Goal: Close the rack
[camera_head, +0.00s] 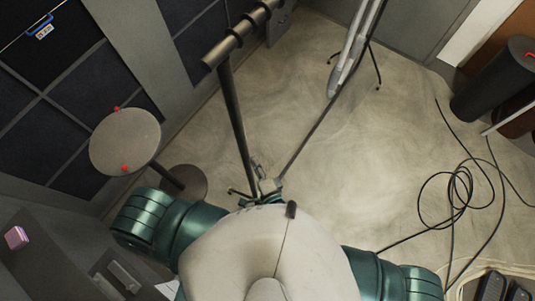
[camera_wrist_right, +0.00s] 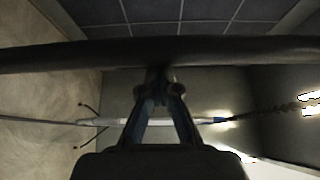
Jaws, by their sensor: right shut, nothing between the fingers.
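A dark metal rack shows as a long post (camera_head: 235,120) with a thick ringed bar (camera_head: 245,30) across its top. My right gripper (camera_head: 259,172) is small and partly hidden by my own body in the head view, close beside the lower visible part of the post. In the right wrist view a dark bar (camera_wrist_right: 220,52) spans the whole width just beyond the fingertips of my right gripper (camera_wrist_right: 158,78). The fingers are shut with nothing between them. I cannot tell whether they touch the bar. My left gripper is out of view.
A round grey plate on a stand (camera_head: 125,142) is at the left. A silver stand with dark legs (camera_head: 345,60) is beyond the post. Loose black cables (camera_head: 455,195) lie at the right, near a dark cylinder (camera_head: 490,88). The middle floor (camera_head: 370,150) is mostly clear.

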